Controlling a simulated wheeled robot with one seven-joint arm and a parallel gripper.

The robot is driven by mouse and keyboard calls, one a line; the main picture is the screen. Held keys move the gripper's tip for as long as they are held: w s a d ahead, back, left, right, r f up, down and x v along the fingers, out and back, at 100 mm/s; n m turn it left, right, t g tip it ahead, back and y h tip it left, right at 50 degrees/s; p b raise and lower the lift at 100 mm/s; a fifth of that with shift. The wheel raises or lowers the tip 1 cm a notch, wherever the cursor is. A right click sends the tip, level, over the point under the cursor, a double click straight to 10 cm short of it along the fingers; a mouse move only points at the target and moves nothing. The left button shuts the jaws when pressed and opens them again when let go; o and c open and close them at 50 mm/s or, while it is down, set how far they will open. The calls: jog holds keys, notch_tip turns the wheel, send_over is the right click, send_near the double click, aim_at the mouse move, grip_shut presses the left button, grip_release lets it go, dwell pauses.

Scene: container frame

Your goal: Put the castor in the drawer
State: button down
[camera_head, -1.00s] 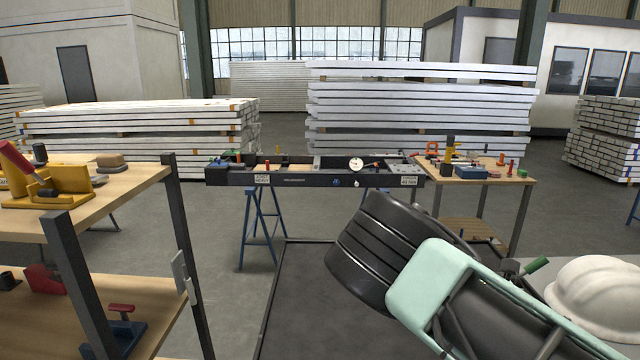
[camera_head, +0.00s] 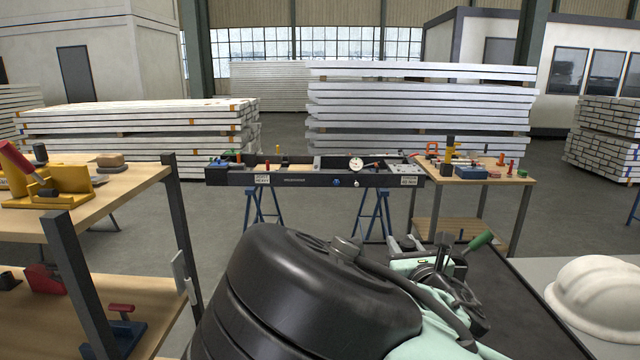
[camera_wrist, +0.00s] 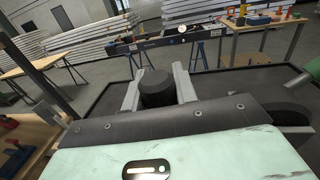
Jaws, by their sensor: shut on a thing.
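In the wrist view my gripper (camera_wrist: 157,84) has its two grey fingers on either side of a dark, blunt cylindrical thing (camera_wrist: 157,90), which I take to be the castor. It is held above the dark flat surface, and its underside is hidden. In the head view my gripper (camera_head: 408,245) is small and partly covered by my large black arm joint, and the castor cannot be made out there. I cannot pick out a drawer in either view.
A long black frame (camera_head: 300,180) stands on blue trestles ahead. A wooden bench with tools (camera_head: 480,173) is right of it. Wooden shelves (camera_head: 105,205) stand close on the left. A white helmet (camera_head: 595,295) lies at the right on a pale surface.

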jog(key=s+a+r, duration=0.2)
jog(key=a, duration=0.2)
jog(key=shift+m+h, duration=0.6)
jog(key=shift+h, duration=0.3)
jog(key=w+d+f, duration=0.1)
jog(key=d+f, duration=0.2)
jog(key=d, duration=0.3)
jog(key=w+d+f, duration=0.1)
jog(key=d+f, duration=0.2)
jog(key=d, duration=0.4)
jog(key=w+d+f, duration=0.1)
jog(key=d+f, duration=0.2)
jog(key=d, duration=0.3)
jog(key=shift+w+d, duration=0.3)
jog(key=shift+w, duration=0.1)
jog(key=shift+r, duration=0.1)
